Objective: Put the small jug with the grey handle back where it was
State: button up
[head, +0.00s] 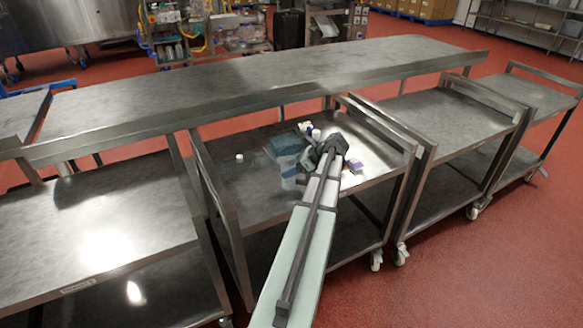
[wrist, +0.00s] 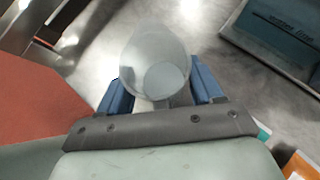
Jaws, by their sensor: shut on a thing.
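The small jug (wrist: 155,62) is clear and rounded, seen from above in the wrist view between the two blue fingers of my gripper (wrist: 161,88). My gripper is shut on it. A grey part, likely the handle, shows at the near side between the fingers. The rest of the handle and the jug's underside are hidden, so I cannot tell whether it touches the cart top. In the head view, my dark gripper (head: 328,147) is over the middle cart (head: 240,190). Pale blue clear shapes (head: 289,172) show just left of it; I cannot tell which is the jug.
A dark teal tray marked with a water line (wrist: 285,35) lies at the upper right of the wrist view. A small white item (head: 239,158) and a purple-and-yellow item (head: 354,165) lie on the cart. A raised rail (head: 215,185) edges its left side.

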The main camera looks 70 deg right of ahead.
jog(key=o, duration=1)
jog(key=shift+r, duration=0.15)
jog(key=shift+s+r, duration=0.2)
jog(key=shift+s, duration=0.05)
jog(key=v, duration=1.1)
jog(key=shift+s, duration=0.2)
jog(key=shift+r, duration=0.1)
